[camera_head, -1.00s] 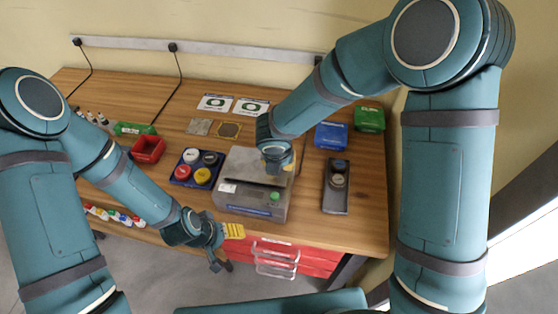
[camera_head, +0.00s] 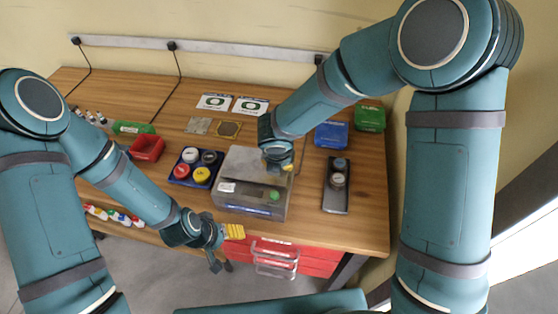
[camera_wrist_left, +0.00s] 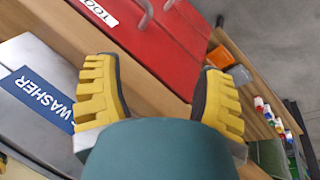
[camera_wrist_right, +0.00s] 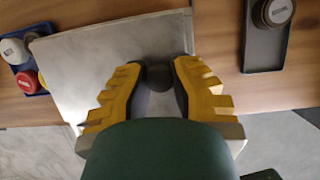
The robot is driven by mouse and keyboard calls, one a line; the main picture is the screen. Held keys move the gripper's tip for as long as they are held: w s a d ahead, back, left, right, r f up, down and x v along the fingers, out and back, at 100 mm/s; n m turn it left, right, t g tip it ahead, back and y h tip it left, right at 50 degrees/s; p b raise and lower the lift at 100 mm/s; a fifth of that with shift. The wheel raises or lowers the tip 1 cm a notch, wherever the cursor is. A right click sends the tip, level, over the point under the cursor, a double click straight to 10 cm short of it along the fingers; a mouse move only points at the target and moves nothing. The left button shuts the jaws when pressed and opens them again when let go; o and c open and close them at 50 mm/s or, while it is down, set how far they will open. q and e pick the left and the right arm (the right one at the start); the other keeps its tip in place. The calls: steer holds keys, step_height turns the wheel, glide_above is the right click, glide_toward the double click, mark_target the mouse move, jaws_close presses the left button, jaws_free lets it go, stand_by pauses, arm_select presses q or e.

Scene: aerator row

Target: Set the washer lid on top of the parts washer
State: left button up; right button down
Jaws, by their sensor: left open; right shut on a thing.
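The parts washer (camera_head: 228,202) is a grey box near the table's front edge, with a green button on its front. Its blue label and part of its body (camera_wrist_left: 38,55) show in the left wrist view. The washer lid (camera_head: 244,157) is a flat grey plate over the washer's top. My right gripper (camera_head: 278,165) is shut on the lid's dark round knob (camera_wrist_right: 155,77). Whether the lid touches the washer's rim all round cannot be told. My left gripper (camera_head: 222,246) is open and empty, in front of the table's edge left of the red drawers.
A blue tray (camera_head: 180,172) of round jars stands left of the washer. A dark tray (camera_head: 336,199) with two round pieces stands right of it. Blue (camera_head: 331,135) and green (camera_head: 369,119) boxes are behind that. A red bin (camera_head: 147,149) is at the left. Red drawers (camera_head: 312,262) are below.

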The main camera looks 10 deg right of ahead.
steer(key=shift+f+b, duration=0.3)
steer(key=shift+f, duration=0.2)
steer(key=c, duration=0.9)
jaws_free()
steer(key=shift+c, duration=0.2)
step_height(320, 180, up, 7)
steer(key=p, duration=0.5)
steer(key=shift+p, duration=0.3)
